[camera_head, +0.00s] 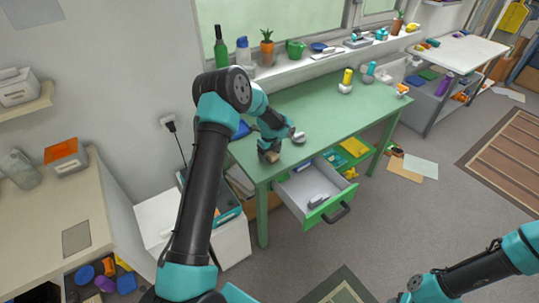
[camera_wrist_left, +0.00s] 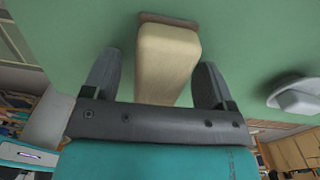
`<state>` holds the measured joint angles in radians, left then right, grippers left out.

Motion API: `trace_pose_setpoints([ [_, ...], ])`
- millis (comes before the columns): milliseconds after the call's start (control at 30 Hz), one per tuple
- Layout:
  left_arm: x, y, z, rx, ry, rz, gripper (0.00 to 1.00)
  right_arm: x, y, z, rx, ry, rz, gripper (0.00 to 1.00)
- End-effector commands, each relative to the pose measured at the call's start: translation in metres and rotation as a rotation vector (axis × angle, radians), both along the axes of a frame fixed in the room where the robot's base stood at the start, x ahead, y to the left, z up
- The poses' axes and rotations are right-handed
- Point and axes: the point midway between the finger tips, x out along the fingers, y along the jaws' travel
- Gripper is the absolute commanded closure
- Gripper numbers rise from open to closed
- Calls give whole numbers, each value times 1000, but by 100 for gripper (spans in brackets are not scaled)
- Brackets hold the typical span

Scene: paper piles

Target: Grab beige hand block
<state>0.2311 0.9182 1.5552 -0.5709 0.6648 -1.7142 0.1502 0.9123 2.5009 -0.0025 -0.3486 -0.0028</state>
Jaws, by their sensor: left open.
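The beige hand block (camera_wrist_left: 167,52) stands between the two fingers of my left gripper (camera_wrist_left: 158,72) in the left wrist view. A darker brown base strip shows at its far end. The fingers are open, one on each side, with a small gap to the block. In the head view the left gripper (camera_head: 268,151) is low over the near left part of the green table, and the block (camera_head: 271,157) is mostly hidden by it. My right arm comes in at the lower right, and its gripper is out of the picture.
A grey-white rounded object (camera_wrist_left: 298,95) lies beside the block, and shows in the head view (camera_head: 299,137). An open drawer (camera_head: 325,197) sticks out below the table's front edge. The middle of the green table (camera_head: 310,110) is clear. Bottles and pots line the windowsill behind.

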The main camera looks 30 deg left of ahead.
Motion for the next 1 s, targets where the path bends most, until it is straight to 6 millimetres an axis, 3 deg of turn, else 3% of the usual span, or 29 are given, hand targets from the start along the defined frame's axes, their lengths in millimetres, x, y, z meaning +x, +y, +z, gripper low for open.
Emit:
trace_pose_setpoints([
  [67, 0, 0, 0, 0, 0, 0, 21, 0, 0, 0, 0, 0, 0, 57],
  [633, 0, 0, 0, 0, 0, 0, 75, 0, 0, 0, 0, 0, 0, 57],
  [1000, 0, 0, 4, 1, 0, 0, 76, 0, 0, 0, 0, 0, 0, 57],
])
